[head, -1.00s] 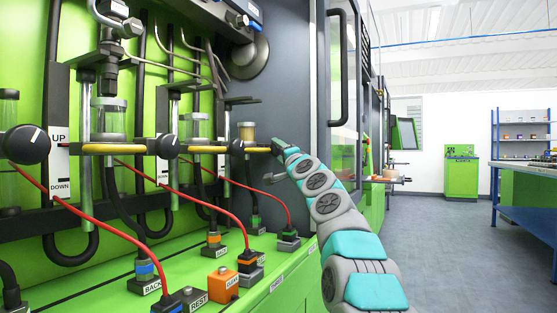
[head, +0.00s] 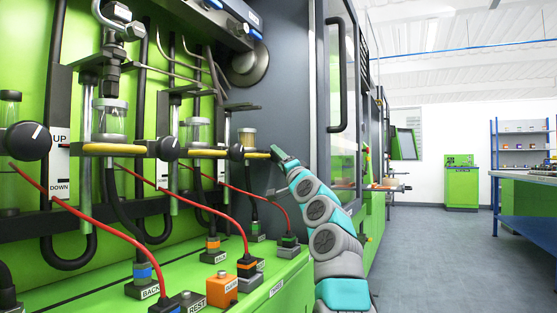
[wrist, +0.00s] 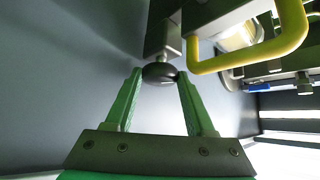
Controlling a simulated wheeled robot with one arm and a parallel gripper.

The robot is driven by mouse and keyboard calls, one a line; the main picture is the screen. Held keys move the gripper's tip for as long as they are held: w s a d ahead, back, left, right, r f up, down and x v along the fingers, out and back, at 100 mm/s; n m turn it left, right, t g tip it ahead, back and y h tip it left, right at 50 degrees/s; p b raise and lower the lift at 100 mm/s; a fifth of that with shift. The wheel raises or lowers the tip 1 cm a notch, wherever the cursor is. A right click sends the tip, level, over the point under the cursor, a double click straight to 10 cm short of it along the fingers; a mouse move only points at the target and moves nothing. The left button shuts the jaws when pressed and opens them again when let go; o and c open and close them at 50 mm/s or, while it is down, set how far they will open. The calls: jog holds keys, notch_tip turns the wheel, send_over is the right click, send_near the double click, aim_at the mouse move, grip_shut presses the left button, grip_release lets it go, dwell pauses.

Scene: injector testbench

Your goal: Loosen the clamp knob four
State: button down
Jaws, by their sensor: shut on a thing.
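My gripper (head: 277,153) is at the far right end of the row of clamps in the head view, beside a yellow handle (head: 257,155). In the wrist view my gripper (wrist: 160,78) has its two green fingers on either side of a round black knob (wrist: 160,73), shut on it. The knob sits on a short metal stem under a grey block. In the head view this knob is hidden by my gripper. Other black knobs stand to the left: a large one (head: 27,141), a middle one (head: 168,148) and a smaller one (head: 237,152).
A yellow handle (wrist: 265,55) curves close to the right finger in the wrist view. Red cables (head: 215,215) and labelled connector blocks (head: 222,288) fill the green bench below. A dark panel (head: 285,80) stands behind my gripper. The floor (head: 440,255) to the right is clear.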

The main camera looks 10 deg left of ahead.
jog(key=shift+n+y+p, duration=0.3)
jog(key=shift+n+y, duration=0.2)
jog(key=shift+n, duration=0.2)
dwell(0.5)
jog(key=shift+c, duration=1.2)
grip_release()
jog(key=shift+f, duration=0.1)
jog(key=b+v, duration=0.3)
jog(key=v, duration=0.4)
jog(key=shift+s+d+f+b, duration=0.15)
jog(key=shift+s+d+b, duration=0.1)
jog(key=shift+b, duration=0.05)
